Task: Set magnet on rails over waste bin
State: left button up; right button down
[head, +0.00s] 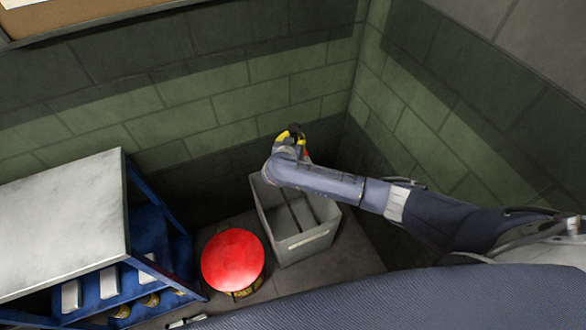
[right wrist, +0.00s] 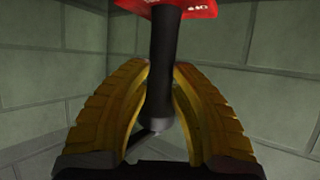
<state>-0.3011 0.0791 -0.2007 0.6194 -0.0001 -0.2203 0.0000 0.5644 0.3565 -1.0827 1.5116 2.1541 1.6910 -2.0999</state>
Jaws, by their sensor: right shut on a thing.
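My right gripper (head: 291,135) reaches out above the far side of the grey waste bin (head: 302,250), near the wall corner. In the right wrist view its two yellow fingers are shut on the dark handle of the magnet (right wrist: 162,70). A red part of the magnet (right wrist: 182,9) with white lettering shows at the top of that view. In the head view the magnet is mostly hidden by the gripper and arm. Dark rails (head: 301,211) run across the bin opening. The magnet appears apart from them. My left gripper is not in view.
A red round-topped stool (head: 233,261) stands left of the bin. A grey-topped bench (head: 62,222) with blue shelves holding several items is farther left. Green block walls (head: 235,98) close in behind and to the right.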

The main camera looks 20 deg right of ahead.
jog(key=s+a+f, duration=0.1)
jog(key=s+f, duration=0.1)
jog(key=f, duration=0.8)
jog(key=s+f, duration=0.3)
jog(key=f, duration=0.8)
jog(key=shift+a, duration=0.4)
jog(key=shift+f, duration=0.1)
dwell(0.5)
dwell(0.3)
jog(key=c, duration=1.1)
grip_release()
jog(key=shift+s+f, duration=0.1)
jog(key=shift+s, duration=0.1)
